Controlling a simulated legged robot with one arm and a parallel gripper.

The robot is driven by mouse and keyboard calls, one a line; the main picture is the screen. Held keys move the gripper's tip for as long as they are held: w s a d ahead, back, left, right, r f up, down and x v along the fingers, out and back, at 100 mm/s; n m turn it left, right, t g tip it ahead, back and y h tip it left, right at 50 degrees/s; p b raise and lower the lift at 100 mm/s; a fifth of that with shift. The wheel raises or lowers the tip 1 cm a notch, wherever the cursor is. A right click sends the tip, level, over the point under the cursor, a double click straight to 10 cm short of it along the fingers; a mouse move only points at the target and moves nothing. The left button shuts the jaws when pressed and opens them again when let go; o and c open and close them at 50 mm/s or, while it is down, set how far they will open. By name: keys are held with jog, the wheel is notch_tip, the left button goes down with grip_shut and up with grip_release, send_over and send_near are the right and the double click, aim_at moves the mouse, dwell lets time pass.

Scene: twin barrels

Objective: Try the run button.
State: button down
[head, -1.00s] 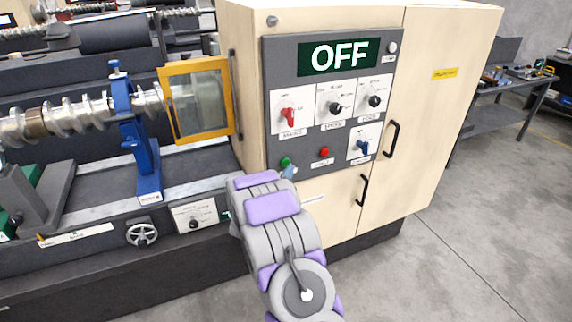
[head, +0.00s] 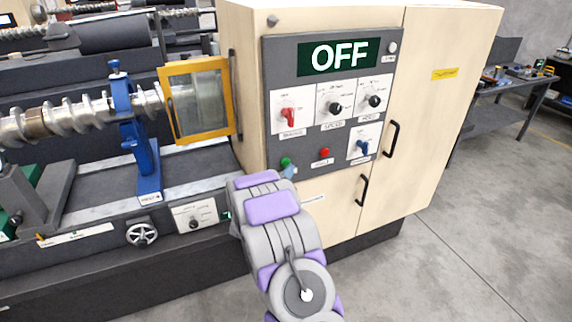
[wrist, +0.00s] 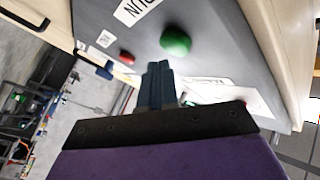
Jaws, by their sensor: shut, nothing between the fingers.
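The green button (head: 285,162) is at the lower left of the grey control panel (head: 310,158). In the wrist view the green button (wrist: 176,41) is large, beside a partly visible white label reading "RUN" (wrist: 131,8). My gripper (wrist: 158,68) is shut and empty, its tips just below the green button in that view. I cannot tell whether they touch it. In the head view my gripper (head: 289,172) is a small blue-grey shape by the button, mostly hidden by my arm. The display (head: 339,57) reads OFF.
A red button (head: 324,153) sits right of the green one. A yellow-framed guard (head: 197,98) stands left of the cabinet. Open floor lies to the right.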

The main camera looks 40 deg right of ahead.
jog(key=shift+w, duration=0.2)
jog(key=shift+w+d+r, duration=0.1)
jog(key=shift+w, duration=0.1)
jog(key=shift+w, duration=0.5)
dwell(0.9)
jog(key=shift+s, duration=0.95)
jog(key=s, duration=0.2)
jog(key=s+a+b, duration=0.1)
jog(key=s, duration=0.1)
jog(key=shift+s+a+b, duration=0.2)
jog(key=shift+s+b, duration=0.1)
jog(key=shift+s, duration=0.1)
